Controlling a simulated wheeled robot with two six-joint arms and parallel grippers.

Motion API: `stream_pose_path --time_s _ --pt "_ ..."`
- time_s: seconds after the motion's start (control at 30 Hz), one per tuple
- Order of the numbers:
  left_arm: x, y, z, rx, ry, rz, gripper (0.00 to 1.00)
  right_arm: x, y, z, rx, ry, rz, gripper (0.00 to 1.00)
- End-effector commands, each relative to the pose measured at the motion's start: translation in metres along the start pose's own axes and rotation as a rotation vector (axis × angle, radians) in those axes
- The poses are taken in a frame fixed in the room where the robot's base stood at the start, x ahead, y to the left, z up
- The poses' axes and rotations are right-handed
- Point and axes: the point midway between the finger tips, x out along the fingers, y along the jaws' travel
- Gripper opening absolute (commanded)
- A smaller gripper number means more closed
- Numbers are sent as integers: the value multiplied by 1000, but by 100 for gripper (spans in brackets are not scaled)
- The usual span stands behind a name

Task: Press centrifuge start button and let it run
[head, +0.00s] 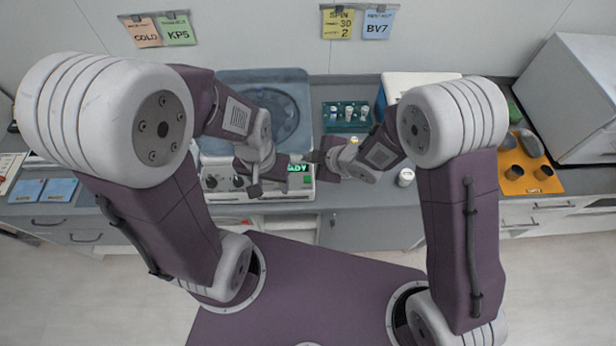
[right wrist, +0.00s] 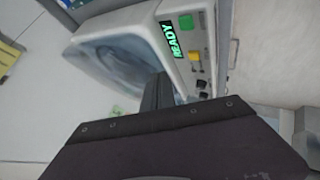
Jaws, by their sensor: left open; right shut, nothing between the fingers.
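The centrifuge stands on the counter with its bluish lid (head: 262,112) down and its front panel (head: 268,192) facing me. Its display (right wrist: 173,40) glows green and reads READY; part of it also shows in the head view (head: 299,167). In the right wrist view a green button (right wrist: 186,22) and a yellow button (right wrist: 195,57) sit beside the display, with dark knobs (right wrist: 202,88) further along. My right gripper (head: 312,157) is shut and empty, over the panel's right end close to the display; contact with a button cannot be seen. My left gripper (head: 255,190) is open in front of the panel.
A teal rack (head: 346,115) with white-capped vials stands right of the centrifuge. A small white container (head: 405,177) stands near the counter's front edge. An orange tray (head: 528,180) with dark cups lies further right. Notes hang on the wall behind.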

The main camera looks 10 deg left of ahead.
Motion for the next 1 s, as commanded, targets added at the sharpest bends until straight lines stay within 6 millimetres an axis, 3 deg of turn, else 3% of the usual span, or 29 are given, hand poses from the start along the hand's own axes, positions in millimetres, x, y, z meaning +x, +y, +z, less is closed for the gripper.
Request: stream_pose_path --time_s 0.27,0.8,1.0 --pt "9 0 1 0 0 0 52 7 -5 5 1 -1 0 0" --pt "73 -1 8 0 0 0 52 58 -42 43 1 -1 1 0" --pt "78 -2 8 0 0 0 52 62 -45 46 1 -1 1 0"
